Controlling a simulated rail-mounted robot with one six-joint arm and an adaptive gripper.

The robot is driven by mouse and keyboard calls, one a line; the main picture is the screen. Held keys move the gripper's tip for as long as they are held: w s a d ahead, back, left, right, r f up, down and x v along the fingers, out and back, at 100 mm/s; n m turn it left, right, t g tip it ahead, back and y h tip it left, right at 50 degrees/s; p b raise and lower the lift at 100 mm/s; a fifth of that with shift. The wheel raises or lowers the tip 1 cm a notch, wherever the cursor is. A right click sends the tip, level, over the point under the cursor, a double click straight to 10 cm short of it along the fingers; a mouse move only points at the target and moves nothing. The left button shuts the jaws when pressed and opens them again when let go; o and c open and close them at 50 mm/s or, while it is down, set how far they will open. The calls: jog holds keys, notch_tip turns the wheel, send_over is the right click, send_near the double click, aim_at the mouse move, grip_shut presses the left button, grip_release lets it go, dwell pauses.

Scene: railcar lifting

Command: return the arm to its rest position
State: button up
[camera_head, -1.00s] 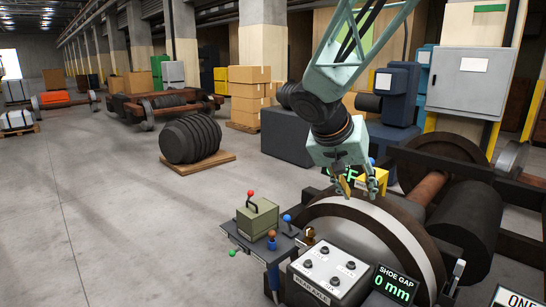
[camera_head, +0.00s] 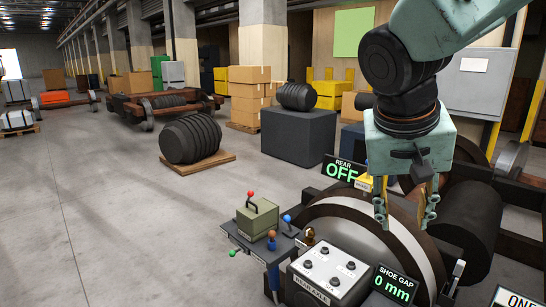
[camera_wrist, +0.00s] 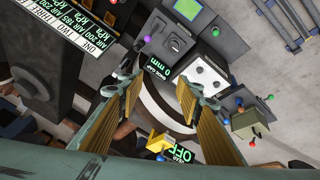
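My gripper (camera_head: 406,215) hangs from my pale green arm at the right of the head view, fingers pointing down in front of the large wheel (camera_head: 390,242). The fingers are apart with nothing seen between them. In the wrist view my gripper (camera_wrist: 157,92) shows two ridged tan finger pads standing wide apart, with the wheel's pale band behind the gap. Part of the wheel and the equipment behind it is hidden by my arm and gripper.
A control box (camera_head: 328,272) with several buttons stands below left of my gripper, near a "SHOE GAP 0 mm" display (camera_head: 395,284) and a lever stand (camera_head: 257,219). A "REAR OFF" sign (camera_head: 343,169) is close on the left. Open floor (camera_head: 110,220) lies further left.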

jog(key=s+a+n+y, duration=0.1)
jog(key=s+a, duration=0.1)
jog(key=s, duration=0.9)
jog(key=s+a+f+n+y, duration=0.1)
jog(key=s+a+n+y, duration=0.1)
jog(key=s, duration=1)
jog(key=shift+a+f+y, duration=0.15)
jog(key=shift+a+y, duration=0.15)
jog(key=shift+a, duration=0.3)
